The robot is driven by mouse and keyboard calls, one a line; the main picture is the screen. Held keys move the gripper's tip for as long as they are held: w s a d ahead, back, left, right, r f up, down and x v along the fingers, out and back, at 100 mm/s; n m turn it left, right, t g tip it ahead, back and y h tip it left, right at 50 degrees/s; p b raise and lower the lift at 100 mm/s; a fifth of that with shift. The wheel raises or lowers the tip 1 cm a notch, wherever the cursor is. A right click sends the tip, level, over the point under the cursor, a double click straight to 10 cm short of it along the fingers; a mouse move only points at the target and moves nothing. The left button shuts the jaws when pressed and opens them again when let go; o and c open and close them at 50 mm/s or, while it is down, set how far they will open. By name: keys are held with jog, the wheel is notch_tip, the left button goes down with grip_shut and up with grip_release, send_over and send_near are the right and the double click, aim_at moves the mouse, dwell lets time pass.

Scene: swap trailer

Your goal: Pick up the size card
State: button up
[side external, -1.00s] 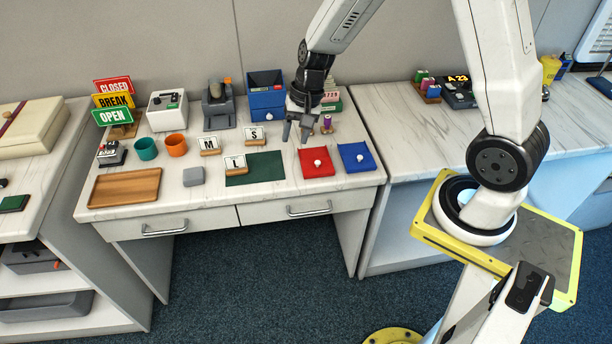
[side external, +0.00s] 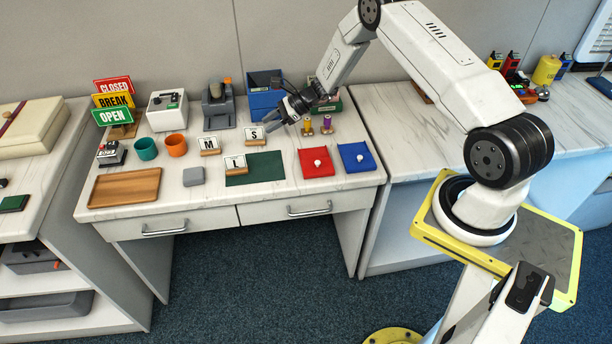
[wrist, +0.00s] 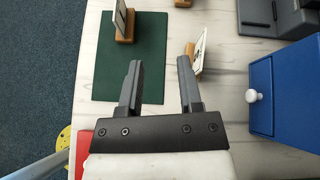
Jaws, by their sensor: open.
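Three white size cards stand in wooden bases on the desk: the M card (side external: 208,142), the S card (side external: 253,133), and a third card (side external: 235,161) at the edge of the green mat (side external: 262,167), its letter probably L. My gripper (side external: 269,123) is open and empty, tilted, just right of the S card. In the wrist view my gripper (wrist: 159,62) has its right finger beside the S card (wrist: 199,50), partly overlapping its base; I cannot tell whether they touch. The third card (wrist: 120,20) stands on the mat, left of the fingers.
A blue drawer box (side external: 264,98) stands behind my gripper, close on the right in the wrist view (wrist: 290,95). Spools (side external: 326,124), a red tray (side external: 316,168) and a blue tray (side external: 355,163) lie to the right. Cups (side external: 176,145) and a wooden tray (side external: 125,188) are left.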

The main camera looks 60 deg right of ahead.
aim_at(253, 128)
jog(key=d+m+t, duration=0.1)
jog(key=w+d+f+m+t, duration=0.1)
jog(key=d, duration=0.1)
jog(key=d+f+m, duration=0.1)
jog(key=shift+w+d+f+m+t, duration=0.15)
jog(key=shift+w+f+m+t, duration=0.15)
jog(key=shift+w+t, duration=0.1)
jog(key=shift+x, duration=1.3)
jog(key=shift+x, duration=2.6)
jog(key=shift+w+d, duration=0.1)
grip_shut()
